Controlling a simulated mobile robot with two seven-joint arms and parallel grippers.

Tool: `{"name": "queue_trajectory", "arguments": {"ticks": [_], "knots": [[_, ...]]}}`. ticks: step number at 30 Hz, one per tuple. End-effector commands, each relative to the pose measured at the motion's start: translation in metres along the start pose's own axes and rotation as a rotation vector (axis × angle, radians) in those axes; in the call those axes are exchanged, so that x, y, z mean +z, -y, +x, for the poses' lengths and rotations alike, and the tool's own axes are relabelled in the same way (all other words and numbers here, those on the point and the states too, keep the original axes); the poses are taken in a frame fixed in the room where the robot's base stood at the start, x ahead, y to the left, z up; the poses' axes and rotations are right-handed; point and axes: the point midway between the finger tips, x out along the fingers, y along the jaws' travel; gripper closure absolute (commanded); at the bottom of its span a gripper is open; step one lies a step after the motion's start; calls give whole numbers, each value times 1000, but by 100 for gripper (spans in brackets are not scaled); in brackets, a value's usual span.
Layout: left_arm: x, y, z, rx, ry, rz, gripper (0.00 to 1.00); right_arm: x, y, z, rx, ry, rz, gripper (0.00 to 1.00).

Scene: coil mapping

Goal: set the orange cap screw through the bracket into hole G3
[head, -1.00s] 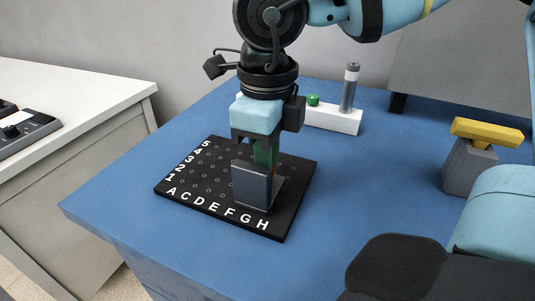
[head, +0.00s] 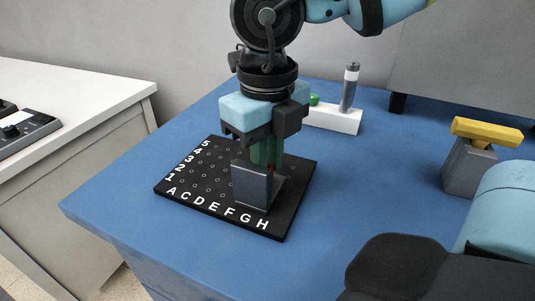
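The black hole board (head: 178,191), with white letters and numbers, lies on the blue table. A dark grey upright bracket (head: 251,187) stands on its right part, over the lettered front rows. My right gripper (head: 268,167) points down just behind the bracket's upright plate. Its green fingers are close together. A small orange-red sliver, apparently the orange cap screw (head: 271,169), shows at the fingertips. The rest of the screw, the fingertips' lower ends and hole G3 are hidden by the bracket and fingers. My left gripper is not in view.
A white block (head: 335,117) with a green knob (head: 314,100) and a grey cylinder (head: 349,88) stands behind the gripper. A grey stand (head: 468,166) with a yellow bar (head: 487,132) is at the right. The table right of the board is clear.

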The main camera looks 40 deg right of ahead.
Motion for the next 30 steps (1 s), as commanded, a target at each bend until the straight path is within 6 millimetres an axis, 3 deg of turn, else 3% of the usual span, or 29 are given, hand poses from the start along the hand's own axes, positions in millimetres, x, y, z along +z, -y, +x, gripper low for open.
{"name": "queue_trajectory", "arguments": {"ticks": [5,6,11,22,30], "knots": [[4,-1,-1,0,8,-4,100,-1,0,1,0,-4,4,100],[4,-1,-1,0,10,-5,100,-1,0,1,0,-4,3,82],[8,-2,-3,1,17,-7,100,0,0,1,0,-2,2,61],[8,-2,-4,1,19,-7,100,0,0,-6,-1,1,0,60],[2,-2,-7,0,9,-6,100,0,0,-47,-1,5,2,60]]}}
